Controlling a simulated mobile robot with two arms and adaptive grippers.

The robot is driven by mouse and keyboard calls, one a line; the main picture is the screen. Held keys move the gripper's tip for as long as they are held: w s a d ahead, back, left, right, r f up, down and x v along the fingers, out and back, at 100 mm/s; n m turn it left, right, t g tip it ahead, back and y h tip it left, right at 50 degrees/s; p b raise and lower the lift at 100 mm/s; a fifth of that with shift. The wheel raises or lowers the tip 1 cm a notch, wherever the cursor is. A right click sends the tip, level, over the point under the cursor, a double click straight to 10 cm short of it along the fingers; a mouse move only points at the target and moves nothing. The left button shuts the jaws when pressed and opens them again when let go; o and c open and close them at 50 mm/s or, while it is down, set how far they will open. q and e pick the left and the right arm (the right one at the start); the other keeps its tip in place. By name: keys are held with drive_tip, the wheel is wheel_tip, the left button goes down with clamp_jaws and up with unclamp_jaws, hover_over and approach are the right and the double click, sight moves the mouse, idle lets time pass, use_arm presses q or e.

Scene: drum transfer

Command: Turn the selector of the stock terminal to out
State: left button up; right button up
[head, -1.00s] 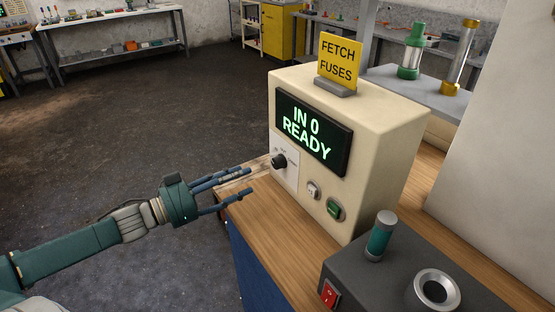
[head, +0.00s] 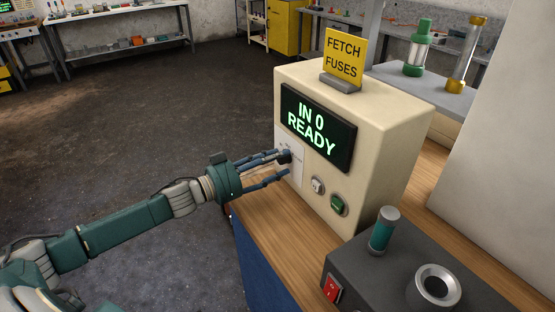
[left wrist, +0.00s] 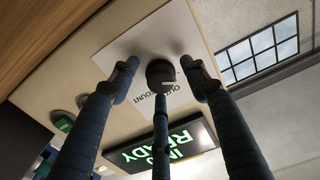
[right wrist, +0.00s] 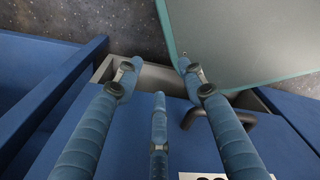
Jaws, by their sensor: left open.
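The stock terminal (head: 395,130) is a cream box on a wooden bench. Its screen (head: 318,127) reads "IN 0 READY" in green. The selector is a black round knob (left wrist: 160,72) on a white plate (left wrist: 140,45); in the left wrist view the words "OUT" and "COUNT" show beside it. My left gripper (head: 288,165) is open at the plate, its three fingers spread around the knob and mostly hiding it in the head view. Whether they touch it I cannot tell. My right gripper (right wrist: 157,72) is open and empty in the right wrist view.
Below the selector are a small light switch (head: 317,185) and a green button (head: 338,204). A dark box with a red switch (head: 332,289) and a teal-banded cylinder (head: 383,230) stands in front. Blue furniture with a dark handle (right wrist: 190,120) lies under my right gripper.

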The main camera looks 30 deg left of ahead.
use_arm(q)
drive_tip(key=shift+w+d, duration=0.15)
drive_tip(key=shift+w, duration=0.05)
use_arm(e)
drive_tip(key=shift+a, duration=0.3)
use_arm(q)
drive_tip(key=c, duration=1.2)
drive_tip(key=shift+o, duration=0.2)
use_arm(e)
drive_tip(key=shift+d, duration=0.15)
use_arm(q)
drive_tip(key=shift+f, duration=0.1)
